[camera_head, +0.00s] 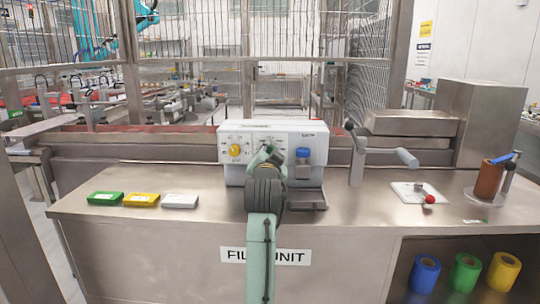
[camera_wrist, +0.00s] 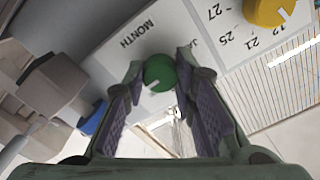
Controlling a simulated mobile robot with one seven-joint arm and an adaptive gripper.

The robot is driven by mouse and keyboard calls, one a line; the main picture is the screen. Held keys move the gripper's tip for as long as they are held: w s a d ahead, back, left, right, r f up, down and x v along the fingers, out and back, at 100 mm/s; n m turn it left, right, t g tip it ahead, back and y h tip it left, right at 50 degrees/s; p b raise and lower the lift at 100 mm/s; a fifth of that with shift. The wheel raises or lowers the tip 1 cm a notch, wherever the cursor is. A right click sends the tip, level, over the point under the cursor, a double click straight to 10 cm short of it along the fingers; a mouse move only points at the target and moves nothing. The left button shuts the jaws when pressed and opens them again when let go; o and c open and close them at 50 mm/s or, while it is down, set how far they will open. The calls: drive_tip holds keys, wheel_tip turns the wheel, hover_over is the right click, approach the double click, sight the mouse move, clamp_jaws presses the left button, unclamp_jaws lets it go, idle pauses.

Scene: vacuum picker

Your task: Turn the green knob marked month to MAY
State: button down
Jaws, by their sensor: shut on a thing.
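The green knob (camera_wrist: 159,72) marked MONTH sits on the front of a white machine (camera_head: 230,134). In the wrist view it lies between the fingertips of my gripper (camera_wrist: 160,75), which is shut on it. A pale pointer mark shows on the knob, toward its lower left. The letters "JA" show beside a finger; the other month labels are hidden or too small to read. In the head view my arm and gripper (camera_head: 268,158) stand in front of the machine and mostly cover the knob.
A yellow knob (camera_head: 235,150) with numbers is left of the green one; a blue part (camera_head: 302,153) is on the right. Green (camera_head: 105,198), yellow (camera_head: 141,199) and white (camera_head: 180,201) blocks lie on the steel counter (camera_head: 365,225). A lever (camera_head: 357,155) stands to the right.

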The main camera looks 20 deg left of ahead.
drive_tip(key=shift+m, duration=0.4)
drive_tip(key=c, duration=1.3)
unclamp_jaws()
drive_tip(key=v, duration=1.2)
